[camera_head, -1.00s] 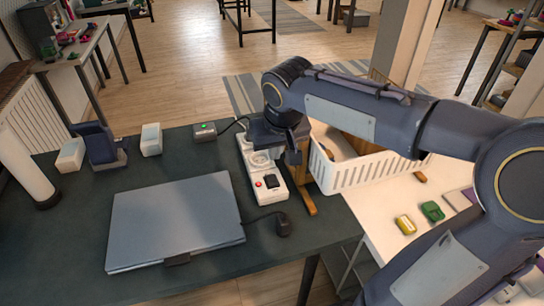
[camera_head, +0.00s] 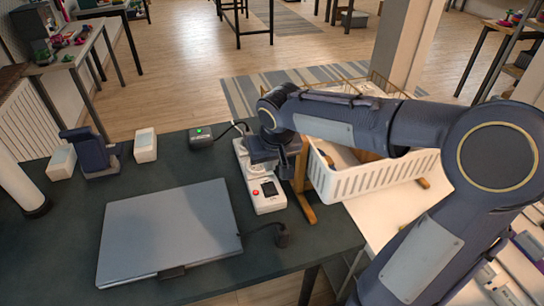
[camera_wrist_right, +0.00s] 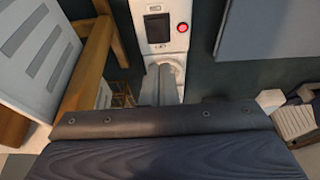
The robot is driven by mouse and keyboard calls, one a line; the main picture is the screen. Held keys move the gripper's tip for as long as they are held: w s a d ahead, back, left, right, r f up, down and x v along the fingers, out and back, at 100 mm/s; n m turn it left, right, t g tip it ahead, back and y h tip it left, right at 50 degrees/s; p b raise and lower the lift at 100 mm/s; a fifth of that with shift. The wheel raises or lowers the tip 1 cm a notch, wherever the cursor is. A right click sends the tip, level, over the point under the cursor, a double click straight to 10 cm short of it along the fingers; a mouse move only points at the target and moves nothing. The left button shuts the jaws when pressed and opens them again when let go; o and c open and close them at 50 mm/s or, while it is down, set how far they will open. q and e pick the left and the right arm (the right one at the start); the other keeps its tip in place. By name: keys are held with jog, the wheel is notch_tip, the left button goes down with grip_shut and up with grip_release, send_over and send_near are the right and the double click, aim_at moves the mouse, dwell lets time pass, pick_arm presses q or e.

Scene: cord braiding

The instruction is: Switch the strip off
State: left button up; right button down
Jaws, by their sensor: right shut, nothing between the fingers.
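The white power strip (camera_head: 269,205) lies on the dark table to the right of the laptop. Its near end carries a red button (camera_head: 255,193) and a dark rocker switch (camera_head: 269,188). In the right wrist view the strip (camera_wrist_right: 161,8) shows the red button (camera_wrist_right: 182,27), which looks lit, and the dark rocker (camera_wrist_right: 157,28). My right gripper (camera_wrist_right: 160,72) is shut and empty, its fingertips over a round socket beside the switch section. Contact cannot be told. My left gripper is out of view.
A white basket (camera_head: 375,182) with wooden supports stands close on the right.

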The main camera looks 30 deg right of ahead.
aim_at(270, 190)
jog(key=x, duration=0.7)
jog(key=shift+s+a+f+b, duration=0.15)
jog(key=shift+s+f+b, duration=0.15)
jog(key=shift+f+b, duration=0.1)
jog(key=shift+w+p, duration=0.1)
jog(key=shift+p, duration=0.5)
jog(key=shift+f, duration=0.2)
jog(key=shift+f+b, duration=0.1)
jog(key=shift+b, duration=0.25)
jog(key=shift+s+a, duration=0.15)
jog(key=shift+s, duration=0.7)
